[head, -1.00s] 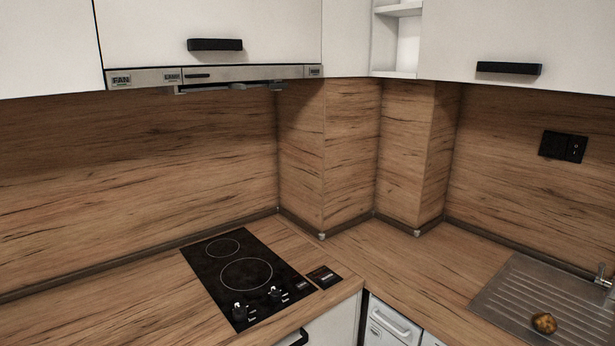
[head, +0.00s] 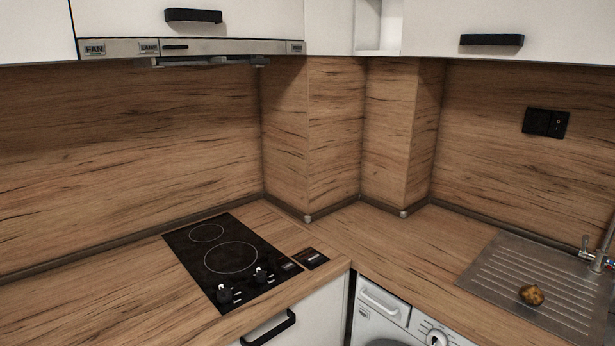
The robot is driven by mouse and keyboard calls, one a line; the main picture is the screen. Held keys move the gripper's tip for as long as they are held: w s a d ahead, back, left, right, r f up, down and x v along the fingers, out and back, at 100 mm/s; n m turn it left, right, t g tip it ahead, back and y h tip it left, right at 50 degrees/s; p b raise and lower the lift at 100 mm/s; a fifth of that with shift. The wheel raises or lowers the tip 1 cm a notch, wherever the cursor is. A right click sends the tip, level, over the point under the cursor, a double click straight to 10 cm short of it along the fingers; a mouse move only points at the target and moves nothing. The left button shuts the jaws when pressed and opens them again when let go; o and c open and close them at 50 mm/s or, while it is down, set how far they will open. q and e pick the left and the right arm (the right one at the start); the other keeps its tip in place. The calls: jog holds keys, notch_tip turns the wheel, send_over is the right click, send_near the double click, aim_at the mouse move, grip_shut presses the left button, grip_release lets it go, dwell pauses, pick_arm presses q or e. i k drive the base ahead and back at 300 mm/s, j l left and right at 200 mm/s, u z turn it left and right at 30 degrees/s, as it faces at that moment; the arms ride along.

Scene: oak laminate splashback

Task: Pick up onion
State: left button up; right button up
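The onion (head: 531,294) is a small round golden-brown thing. It rests on the ribbed metal drainboard (head: 487,272) of the sink at the right of the head view. It is fully in sight with nothing on top of it. Neither my left nor my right gripper shows in the head view.
A black two-ring cooktop (head: 214,287) with knobs lies in the left counter. A tap (head: 597,248) stands at the right edge, beside the drainboard. A white washing machine (head: 395,318) is under the counter. The corner counter (head: 378,240) is clear. White cabinets (head: 520,20) hang above.

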aim_at(532, 295)
jog(key=z, duration=1.45)
jog(key=i+u, duration=0.8)
jog(key=k+l, duration=0.05)
